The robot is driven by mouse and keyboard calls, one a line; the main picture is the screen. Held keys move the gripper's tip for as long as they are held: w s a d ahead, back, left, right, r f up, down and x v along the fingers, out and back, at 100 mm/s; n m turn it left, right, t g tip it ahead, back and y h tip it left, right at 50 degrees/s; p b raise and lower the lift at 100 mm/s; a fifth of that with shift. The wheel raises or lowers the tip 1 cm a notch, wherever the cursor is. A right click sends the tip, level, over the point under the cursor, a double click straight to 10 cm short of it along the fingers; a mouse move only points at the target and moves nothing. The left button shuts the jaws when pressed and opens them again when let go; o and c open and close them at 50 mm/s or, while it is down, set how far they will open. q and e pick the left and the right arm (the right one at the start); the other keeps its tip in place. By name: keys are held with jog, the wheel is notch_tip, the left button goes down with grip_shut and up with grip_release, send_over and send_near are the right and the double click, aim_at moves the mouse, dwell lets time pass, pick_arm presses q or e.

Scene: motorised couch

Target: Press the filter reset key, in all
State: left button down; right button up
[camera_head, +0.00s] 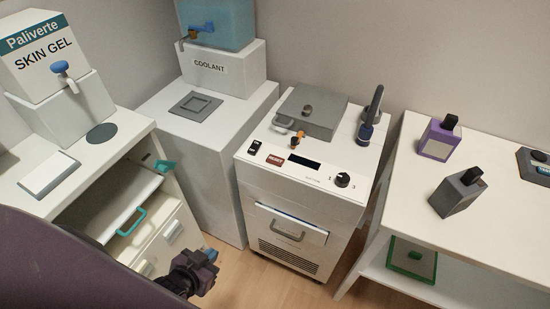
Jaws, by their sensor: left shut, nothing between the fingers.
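A white machine cabinet (255,185) stands in the middle with a control panel on its sloping upper front. The panel has a small red key (275,160), a black rocker switch (254,147), a dark display (304,161) and a black knob (342,180) marked 1 and 3. The lettering on the red key is too small to read, so I cannot tell if it is the filter reset key. My left gripper (208,262) is shut and empty, low in front of the cabinet and apart from it. My right gripper is not in view.
A grey lid (312,111), an orange-topped valve (297,139) and a dark upright handpiece (371,114) are on the cabinet. A coolant dispenser (225,68) stands behind left. A side table (490,205) holds purple and grey bottles.

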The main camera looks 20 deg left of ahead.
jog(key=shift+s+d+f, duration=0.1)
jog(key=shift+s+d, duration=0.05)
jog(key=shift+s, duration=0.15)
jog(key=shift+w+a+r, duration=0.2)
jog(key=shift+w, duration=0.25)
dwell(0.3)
